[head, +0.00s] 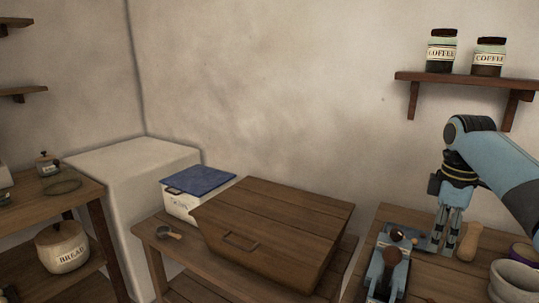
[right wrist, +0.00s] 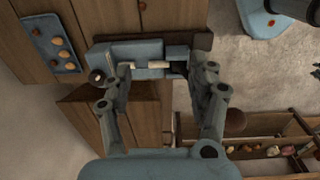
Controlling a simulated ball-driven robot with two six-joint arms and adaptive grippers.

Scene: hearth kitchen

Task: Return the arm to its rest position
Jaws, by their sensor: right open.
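My right arm (head: 500,165), light blue with dark joints, comes in from the right in the head view. Its gripper (head: 447,240) points down over the wooden counter at the right, close to a blue-grey device with a dark round knob (head: 385,277). In the right wrist view the two fingers of this gripper (right wrist: 150,78) stand wide apart with nothing held between them. The blue-grey device (right wrist: 147,52) shows beyond the fingertips there. I cannot tell whether the gripper touches it. My left gripper is in neither view.
A tan wooden piece (head: 470,242) and a grey bowl (head: 515,282) stand close to the right gripper. A large wooden box (head: 275,225) and a blue-lidded container (head: 198,182) are left of it. A shelf (head: 465,82) with two coffee jars hangs above the arm.

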